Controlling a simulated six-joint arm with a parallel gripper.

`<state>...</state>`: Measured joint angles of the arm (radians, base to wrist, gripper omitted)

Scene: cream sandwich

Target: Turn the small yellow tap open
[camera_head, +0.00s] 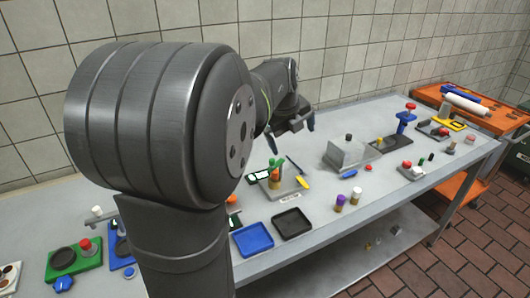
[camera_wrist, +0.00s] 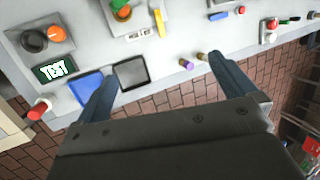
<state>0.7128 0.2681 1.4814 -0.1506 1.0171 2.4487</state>
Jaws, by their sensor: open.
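A small yellow piece (camera_head: 303,183) lies beside the grey base that holds the orange and green item on the bench. It also shows as an elongated yellow shape (camera_wrist: 159,23) in the wrist view. A small yellow knob (camera_head: 379,142) shows by the grey block further right. I cannot tell which yellow part is the tap. My gripper (camera_head: 291,134) is raised above the bench, with its two blue-grey fingers apart and nothing between them. In the wrist view my gripper (camera_wrist: 160,72) spans the front area, and the yellow piece lies beyond the fingertips.
A blue tray (camera_head: 253,239) and a black tray (camera_head: 292,222) lie at the bench's front edge. Two small jars (camera_head: 347,198) stand right of them. A grey block (camera_head: 349,152) stands further right. An orange cart (camera_head: 470,105) is beyond the bench's far end.

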